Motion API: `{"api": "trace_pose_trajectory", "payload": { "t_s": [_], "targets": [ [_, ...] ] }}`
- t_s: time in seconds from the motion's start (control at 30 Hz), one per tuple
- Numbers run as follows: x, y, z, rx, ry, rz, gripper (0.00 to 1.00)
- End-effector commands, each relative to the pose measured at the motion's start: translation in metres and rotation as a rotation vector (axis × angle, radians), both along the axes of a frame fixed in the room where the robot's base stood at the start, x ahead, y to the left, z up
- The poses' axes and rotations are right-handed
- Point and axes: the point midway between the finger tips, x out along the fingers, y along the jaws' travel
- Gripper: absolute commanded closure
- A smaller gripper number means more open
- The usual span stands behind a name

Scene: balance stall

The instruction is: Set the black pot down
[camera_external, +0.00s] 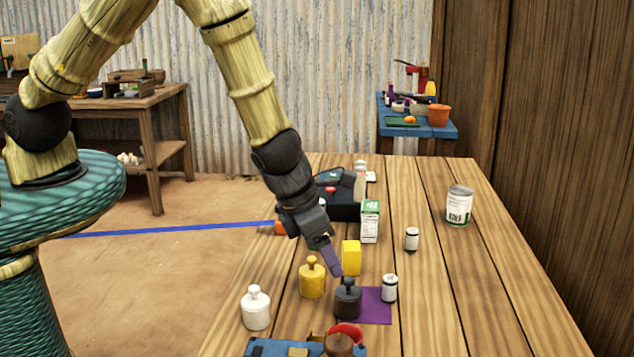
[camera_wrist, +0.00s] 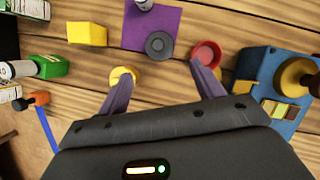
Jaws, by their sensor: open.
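The black pot (camera_external: 347,300), with a round knob on its lid, stands upright at the left edge of the purple mat (camera_external: 376,307). In the wrist view, the black pot (camera_wrist: 158,46) overlaps the lower edge of the purple mat (camera_wrist: 150,18); how much of its base is on the mat is hard to tell. My gripper (camera_external: 334,266) is just above and slightly left of the pot in the external view. In the wrist view, its two fingers (camera_wrist: 161,72) are spread, with nothing held between them and the black pot ahead of the gap.
A yellow pot (camera_external: 312,279) and white pot (camera_external: 256,310) stand left of the black pot. A yellow block (camera_external: 351,257) is behind it and a white cylinder (camera_external: 390,289) at its right. A blue base (camera_wrist: 272,75) and red dish (camera_wrist: 207,53) are close by.

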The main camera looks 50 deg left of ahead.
Motion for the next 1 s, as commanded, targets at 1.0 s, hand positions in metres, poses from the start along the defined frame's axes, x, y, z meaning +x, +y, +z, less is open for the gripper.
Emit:
{"api": "trace_pose_trajectory", "payload": {
  "t_s": [1.0],
  "targets": [
    [0.025,0.175,0.102,-0.451,0.144,1.494,0.33]
  ]
}}
